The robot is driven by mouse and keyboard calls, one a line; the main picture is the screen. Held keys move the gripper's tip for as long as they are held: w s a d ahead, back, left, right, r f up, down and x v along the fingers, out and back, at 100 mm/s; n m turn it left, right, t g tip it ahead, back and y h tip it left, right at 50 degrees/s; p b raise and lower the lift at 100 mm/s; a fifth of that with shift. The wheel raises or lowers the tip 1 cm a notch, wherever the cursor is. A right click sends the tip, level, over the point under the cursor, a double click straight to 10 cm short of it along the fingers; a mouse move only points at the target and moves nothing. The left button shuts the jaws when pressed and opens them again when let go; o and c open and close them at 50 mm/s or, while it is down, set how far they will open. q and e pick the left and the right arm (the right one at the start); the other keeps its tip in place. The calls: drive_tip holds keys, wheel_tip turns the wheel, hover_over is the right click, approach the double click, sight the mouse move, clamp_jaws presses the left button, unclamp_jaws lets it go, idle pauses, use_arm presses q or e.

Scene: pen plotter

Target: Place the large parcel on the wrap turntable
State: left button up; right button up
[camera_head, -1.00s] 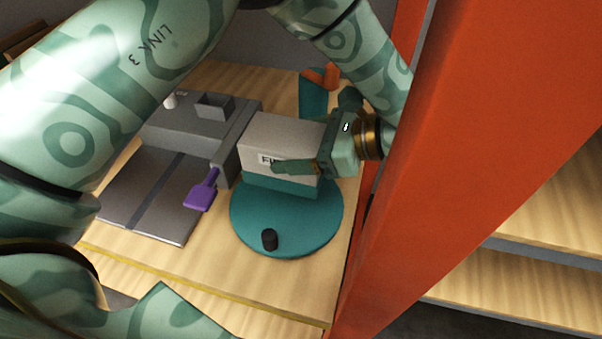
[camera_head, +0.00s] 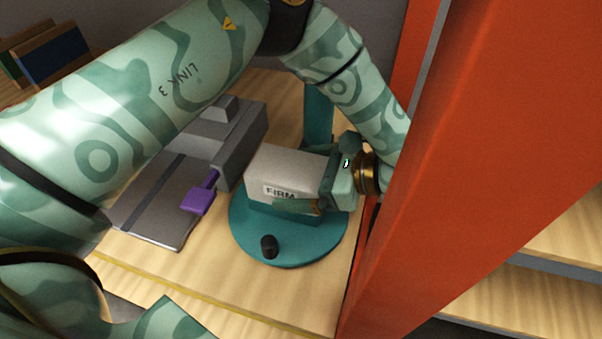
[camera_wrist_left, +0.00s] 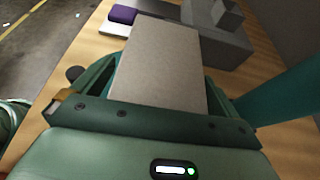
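The large parcel (camera_head: 285,165) is a pale grey box with a "FIRM" label. My left gripper (camera_head: 300,205) reaches in from the right end of the parcel. One finger runs low along the labelled face and seems clear of it. In the left wrist view the parcel (camera_wrist_left: 160,65) lies between the fingers, with a gap on its left. My right gripper is out of view.
A grey machine (camera_head: 235,130) with a flat dark bed and a purple part (camera_head: 198,198) stands left of the turntable. A tall orange post (camera_head: 470,130) rises close on the right. A teal upright (camera_head: 318,110) stands behind. Bare wooden tabletop (camera_head: 230,280) lies in front.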

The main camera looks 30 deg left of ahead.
use_arm(q)
drive_tip(key=shift+w+d+r, duration=0.1)
drive_tip(key=shift+d+r, duration=0.15)
drive_tip(key=p+v, duration=0.1)
drive_tip(key=v, duration=0.6)
